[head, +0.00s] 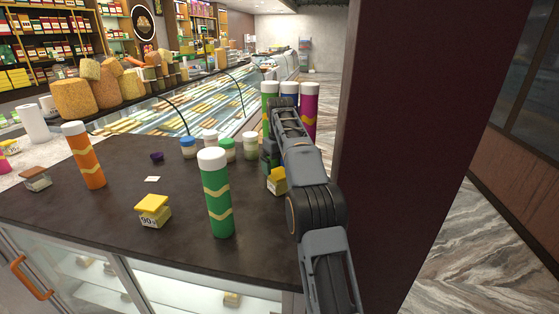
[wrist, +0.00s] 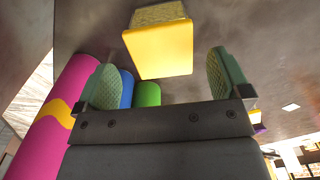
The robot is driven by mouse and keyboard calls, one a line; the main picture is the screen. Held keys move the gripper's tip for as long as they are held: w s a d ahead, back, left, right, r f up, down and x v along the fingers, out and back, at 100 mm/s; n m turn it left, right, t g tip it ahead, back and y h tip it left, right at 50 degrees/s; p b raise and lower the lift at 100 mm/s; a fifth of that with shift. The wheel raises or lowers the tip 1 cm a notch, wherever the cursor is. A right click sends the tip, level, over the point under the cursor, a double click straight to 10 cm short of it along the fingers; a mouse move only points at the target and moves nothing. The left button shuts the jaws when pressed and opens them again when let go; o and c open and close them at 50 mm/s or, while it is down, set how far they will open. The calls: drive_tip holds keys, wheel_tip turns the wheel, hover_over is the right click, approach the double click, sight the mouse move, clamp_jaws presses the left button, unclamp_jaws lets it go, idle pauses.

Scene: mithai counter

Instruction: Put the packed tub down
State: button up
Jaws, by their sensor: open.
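A small tub with a yellow lid (head: 277,176) stands on the dark counter (head: 115,245) near its right edge, partly hidden by my arm. In the wrist view the tub (wrist: 160,48) is just ahead of and between the fingertips, with visible gaps on both sides. My gripper (wrist: 163,66) is open, its two green padded fingers apart and not touching the tub. In the head view my gripper (head: 268,163) is at the tub, mostly hidden behind my arm. A second yellow-lidded tub (head: 152,211), marked 90, stands at the counter's front middle.
A tall green canister (head: 216,195) and an orange one (head: 84,156) stand on the counter. A magenta canister (head: 309,112) stands close behind my gripper with blue and green ones. Several small jars (head: 228,148) are at the back. A dark pillar (head: 430,130) rises at right.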

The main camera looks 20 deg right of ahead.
drive_tip(key=shift+r, duration=0.85)
drive_tip(key=shift+a+r, duration=0.1)
drive_tip(key=shift+r, duration=0.3)
drive_tip(key=s+a+r+m+t, duration=0.1)
drive_tip(key=s+a+r, duration=0.15)
drive_tip(key=s, duration=0.35)
drive_tip(key=s+a+r+t, duration=0.2)
drive_tip(key=s+a, duration=0.2)
drive_tip(key=s, duration=0.3)
drive_tip(key=s+a+f, duration=0.1)
drive_tip(key=s+f, duration=0.3)
drive_tip(key=s, duration=0.2)
drive_tip(key=s+a+f+t, duration=0.1)
drive_tip(key=s+a+f, duration=0.1)
drive_tip(key=s+f, duration=0.2)
drive_tip(key=s+a+f+m+t, duration=0.1)
drive_tip(key=s+f, duration=0.3)
drive_tip(key=s, duration=0.4)
drive_tip(key=shift+a+f, duration=0.3)
drive_tip(key=shift+a, duration=0.2)
